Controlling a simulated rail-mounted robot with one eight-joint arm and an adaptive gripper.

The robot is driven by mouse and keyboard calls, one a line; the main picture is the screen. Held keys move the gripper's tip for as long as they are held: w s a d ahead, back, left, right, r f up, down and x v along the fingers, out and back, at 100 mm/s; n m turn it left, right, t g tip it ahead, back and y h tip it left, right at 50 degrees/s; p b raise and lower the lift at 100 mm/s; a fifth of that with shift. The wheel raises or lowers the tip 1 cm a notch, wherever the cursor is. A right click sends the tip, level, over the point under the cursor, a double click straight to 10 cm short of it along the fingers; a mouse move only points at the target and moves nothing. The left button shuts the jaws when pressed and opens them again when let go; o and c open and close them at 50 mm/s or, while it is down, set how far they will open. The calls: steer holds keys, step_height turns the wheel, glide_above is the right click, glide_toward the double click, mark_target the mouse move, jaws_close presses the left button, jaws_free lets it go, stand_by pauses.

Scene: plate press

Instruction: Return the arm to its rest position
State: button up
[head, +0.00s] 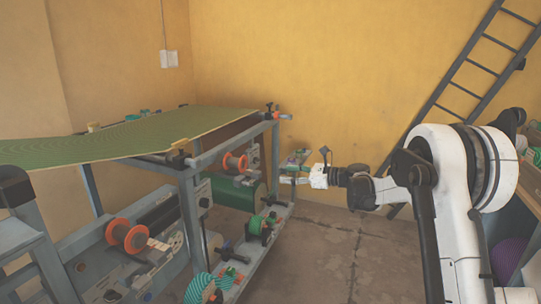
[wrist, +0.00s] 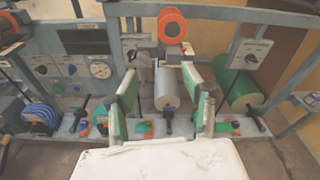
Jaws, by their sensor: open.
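My arm reaches in from the right in the head view, with my gripper (head: 290,168) held out level beside the right end of the press frame. In the wrist view my gripper (wrist: 160,76) is open, with its two grey-and-green fingers spread apart. Nothing is held between them. A silver roller (wrist: 167,90) shows behind the gap between the fingers; I cannot tell how far beyond them it is.
The press frame (head: 190,215) with its green top (head: 110,137) fills the left. An orange spool (head: 127,236) and a green roller (wrist: 240,88) sit in it. A dark ladder (head: 462,75) leans on the yellow wall at right. The floor (head: 335,250) between is clear.

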steer(key=s+r+n+h+p, duration=0.1)
steer(key=s+r+n+h, duration=0.15)
steer(key=s, duration=0.55)
steer(key=s+d+r+n+g+h+p, duration=0.15)
steer(key=s+r+n, duration=0.25)
steer(key=s, duration=0.4)
steer(key=s+r+n+t+h, duration=0.1)
steer(key=s+r+n+h, duration=0.2)
steer(key=s, duration=0.5)
steer(key=s+d+f+n+h+p, duration=0.1)
steer(key=s+d+n+h, duration=0.1)
steer(key=s, duration=0.7)
steer(key=s+d+f+n+h+p, duration=0.1)
steer(key=s+d+f+n+h, duration=0.1)
steer(key=s, duration=0.7)
steer(key=s+d+f+n+h, duration=0.2)
steer(key=s+d+n, duration=0.4)
steer(key=s, duration=0.4)
steer(key=shift+n+h+p, duration=0.4)
steer(key=shift+n+h, duration=0.25)
steer(key=shift+h, duration=0.25)
steer(key=shift+d, duration=0.1)
